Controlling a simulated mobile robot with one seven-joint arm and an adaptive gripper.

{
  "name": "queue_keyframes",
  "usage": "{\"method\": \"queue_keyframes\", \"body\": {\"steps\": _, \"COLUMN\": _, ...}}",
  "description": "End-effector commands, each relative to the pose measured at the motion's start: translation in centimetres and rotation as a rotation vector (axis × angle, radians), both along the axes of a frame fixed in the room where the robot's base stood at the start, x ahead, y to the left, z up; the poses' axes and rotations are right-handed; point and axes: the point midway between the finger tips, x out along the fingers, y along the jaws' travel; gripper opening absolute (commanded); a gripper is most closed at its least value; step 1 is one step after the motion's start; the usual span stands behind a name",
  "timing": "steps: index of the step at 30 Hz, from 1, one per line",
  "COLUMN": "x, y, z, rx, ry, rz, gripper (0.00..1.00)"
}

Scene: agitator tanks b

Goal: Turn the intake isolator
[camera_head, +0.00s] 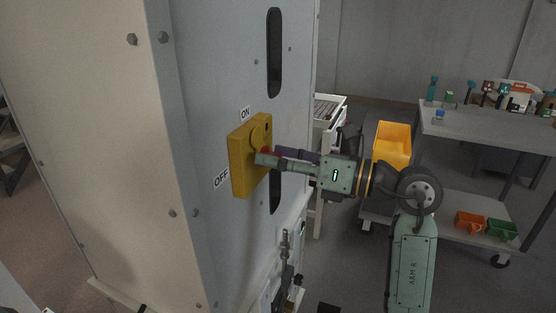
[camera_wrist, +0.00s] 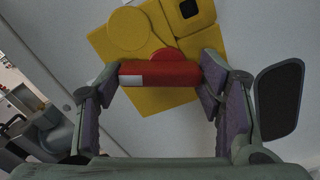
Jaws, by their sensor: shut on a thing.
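The intake isolator is a yellow box (camera_head: 243,167) on the grey cabinet face in the head view, with an ON label (camera_head: 244,114) above it and an OFF label (camera_head: 221,178) at its lower left. In the wrist view, the yellow box (camera_wrist: 118,52) sits tilted and carries a red handle (camera_wrist: 158,73) with a white patch at its left end. My gripper (camera_head: 262,157) reaches the box from the right. In the wrist view, my gripper (camera_wrist: 160,84) has its two fingers at the handle's ends, shut on it. The fingers partly hide the handle in the head view.
The tall grey cabinet (camera_head: 190,100) fills the left, with dark slots in its face. A grey cart (camera_head: 480,138) with small tools stands at the right. A yellow bin (camera_head: 391,143) and orange and green bins stand behind my arm. Floor shows between cabinet and cart.

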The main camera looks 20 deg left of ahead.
Motion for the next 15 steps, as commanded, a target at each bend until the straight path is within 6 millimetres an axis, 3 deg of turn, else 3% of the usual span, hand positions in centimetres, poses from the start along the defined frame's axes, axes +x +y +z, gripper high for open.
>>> {"method": "queue_keyframes", "body": {"steps": 15, "x": 0.21, "y": -0.07, "z": 0.26, "rx": 0.015, "ry": 0.49, "rz": 0.0, "gripper": 0.34}}
